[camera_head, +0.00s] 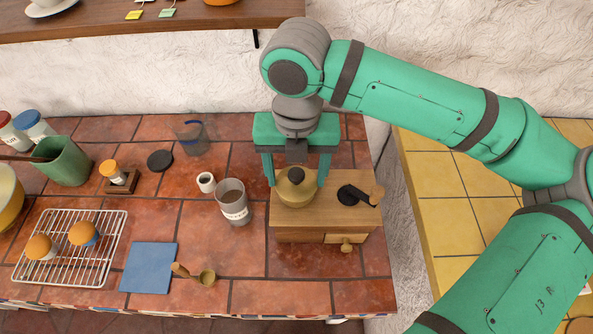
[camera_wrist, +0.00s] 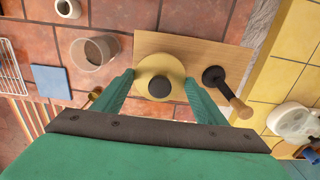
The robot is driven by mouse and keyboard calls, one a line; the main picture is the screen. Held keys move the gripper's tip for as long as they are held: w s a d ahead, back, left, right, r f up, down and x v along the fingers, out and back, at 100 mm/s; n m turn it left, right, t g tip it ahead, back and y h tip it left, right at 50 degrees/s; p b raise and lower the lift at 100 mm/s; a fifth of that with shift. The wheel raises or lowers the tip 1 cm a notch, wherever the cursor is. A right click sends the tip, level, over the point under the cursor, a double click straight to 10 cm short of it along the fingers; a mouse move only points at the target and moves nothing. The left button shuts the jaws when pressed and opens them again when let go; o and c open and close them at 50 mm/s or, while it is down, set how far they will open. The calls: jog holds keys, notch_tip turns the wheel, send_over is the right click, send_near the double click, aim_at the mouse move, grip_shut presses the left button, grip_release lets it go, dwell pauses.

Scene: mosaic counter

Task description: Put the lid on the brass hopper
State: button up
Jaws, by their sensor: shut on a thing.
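The brass lid (camera_head: 285,186) with a black knob is at the top of the wooden grinder box (camera_head: 325,219). It also shows in the wrist view (camera_wrist: 160,61) as a round yellow disc between my fingers. My gripper (camera_head: 295,184) points down, one finger on each side of the lid, and is shut on it. The brass hopper (camera_head: 295,201) is directly under the lid and mostly hidden by it. I cannot tell whether the lid rests fully on the hopper or sits slightly above it.
A black crank (camera_head: 350,195) with a wooden knob is on the box's right side, close to my right finger. A grey cup (camera_head: 233,208) and a small white cup (camera_head: 206,182) stand left of the box. A black disc (camera_head: 160,160) lies farther left. The counter ends right of the box.

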jog(key=shift+f, duration=0.1)
dwell(0.3)
jog(key=o, duration=1.5)
jog(key=shift+c, duration=0.2)
jog(key=shift+r, duration=3.55)
